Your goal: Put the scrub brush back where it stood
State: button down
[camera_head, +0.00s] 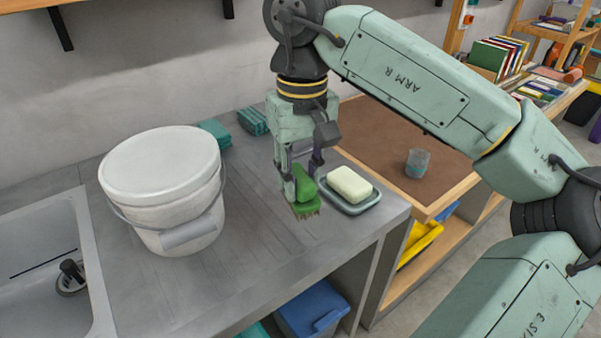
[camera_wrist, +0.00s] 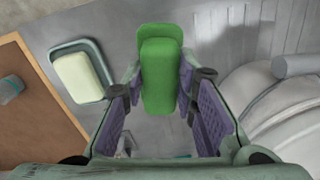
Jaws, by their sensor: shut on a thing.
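The scrub brush (camera_head: 306,192) has a green body and handle with brownish bristles pointing down. My gripper (camera_head: 302,178) is shut on it, just left of the soap dish on the grey counter. In the wrist view the green brush (camera_wrist: 161,75) sits between the two purple-padded fingers of my gripper (camera_wrist: 160,95). I cannot tell for sure whether the bristles touch the counter or hang a little above it.
A pale soap bar in a grey-green dish (camera_head: 356,207) stands close right of the brush. A white lidded bucket (camera_head: 160,185) stands to the left, by the sink (camera_head: 42,265). Folded teal cloths (camera_head: 253,122) lie behind. The counter (camera_head: 245,275) in front is clear.

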jog(key=shift+f+b, duration=2.5)
jog(key=shift+f, duration=0.85)
jog(key=shift+f+b, duration=0.6)
jog(key=shift+f, duration=0.05)
jog(key=c, duration=1.2)
grip_release()
jog(key=shift+r, duration=0.2)
jog(key=shift+d+r+p, duration=0.1)
jog(key=shift+r+p, duration=3.3)
jog(key=shift+r, duration=0.45)
jog(key=shift+r, duration=0.1)
notch_tip(320, 180, up, 12)
jog(key=shift+d+f, duration=0.1)
